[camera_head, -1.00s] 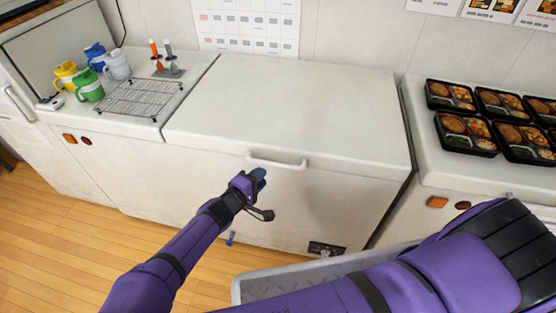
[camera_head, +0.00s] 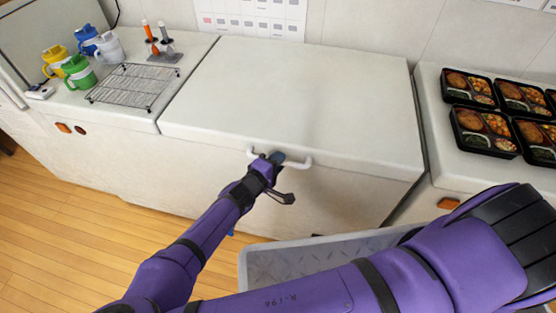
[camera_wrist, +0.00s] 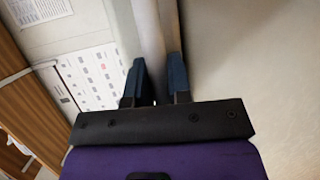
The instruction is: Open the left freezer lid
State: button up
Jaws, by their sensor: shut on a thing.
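The white freezer lid (camera_head: 300,95) lies closed on the chest freezer in the middle of the head view. Its white bar handle (camera_head: 300,163) runs along the lid's front edge. My gripper (camera_head: 276,158) is at the handle and covers its middle. In the wrist view, the two dark blue fingers of my gripper (camera_wrist: 160,82) sit on either side of the white handle bar (camera_wrist: 150,40). The gripper is shut on the handle. The freezer front (camera_head: 240,182) is partly hidden by my purple arm.
A wire rack (camera_head: 135,86), coloured jugs (camera_head: 78,72) and a holder with orange-tipped tools (camera_head: 163,45) stand on the left surface. Several filled bento trays (camera_head: 485,130) sit on the right one. A grey bin (camera_head: 300,262) is in front of the freezer. The lid's top is clear.

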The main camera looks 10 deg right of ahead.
grip_shut()
jog(key=shift+r, duration=0.1)
